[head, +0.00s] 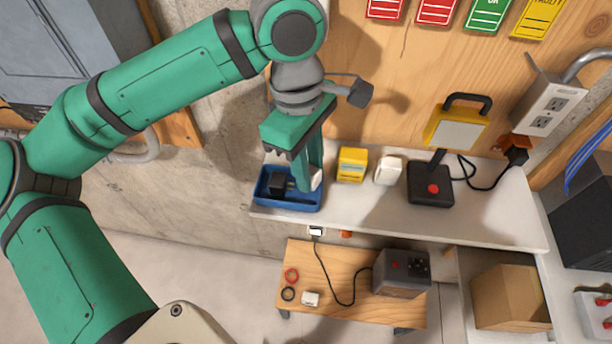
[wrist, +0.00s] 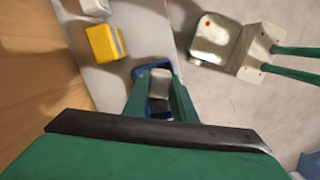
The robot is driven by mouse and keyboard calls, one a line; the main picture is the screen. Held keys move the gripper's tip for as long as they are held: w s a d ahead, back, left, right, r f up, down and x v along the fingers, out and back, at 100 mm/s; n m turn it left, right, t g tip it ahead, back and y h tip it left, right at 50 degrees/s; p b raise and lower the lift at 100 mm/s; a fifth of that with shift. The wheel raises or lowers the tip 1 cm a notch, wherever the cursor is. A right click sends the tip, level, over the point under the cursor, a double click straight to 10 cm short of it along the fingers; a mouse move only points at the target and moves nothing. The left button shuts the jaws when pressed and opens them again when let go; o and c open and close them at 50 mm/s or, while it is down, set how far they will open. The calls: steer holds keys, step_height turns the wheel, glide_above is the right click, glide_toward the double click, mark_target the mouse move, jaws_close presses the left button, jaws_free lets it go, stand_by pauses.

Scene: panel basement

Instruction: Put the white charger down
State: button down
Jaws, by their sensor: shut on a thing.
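My gripper (head: 308,182) is shut on the white charger (head: 316,180), a small pale block that shows at the fingertips. In the wrist view the charger (wrist: 160,80) sits between the two green fingers. My gripper holds it over the right part of a blue tray (head: 290,205) at the left end of the white shelf. I cannot tell whether the charger touches the tray. A black block (head: 277,184) lies in the left part of the tray. The fingers partly hide the charger and the tray's inside.
On the shelf (head: 480,220), right of the tray, are a yellow block (head: 352,164), another white block (head: 388,171) and a black box with a red button (head: 430,184). A low wooden bench (head: 330,275) below holds a grey box (head: 402,273). Bare shelf lies along the front.

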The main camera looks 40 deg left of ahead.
steer(key=shift+w+a+f, duration=0.25)
steer(key=shift+a+f, duration=0.3)
steer(key=shift+f, duration=0.15)
step_height(320, 180, down, 4)
steer(key=shift+a+r, duration=0.15)
steer(key=shift+r, duration=0.1)
steer(key=shift+w+f, duration=0.2)
steer(key=shift+f, duration=0.25)
steer(key=shift+f, duration=0.1)
steer(key=c, duration=1.7)
jaws_free()
steer(key=shift+c, duration=0.2)
steer(key=shift+s+a, duration=0.1)
steer(key=shift+s, duration=0.1)
step_height(320, 180, up, 13)
steer(key=a, duration=0.1)
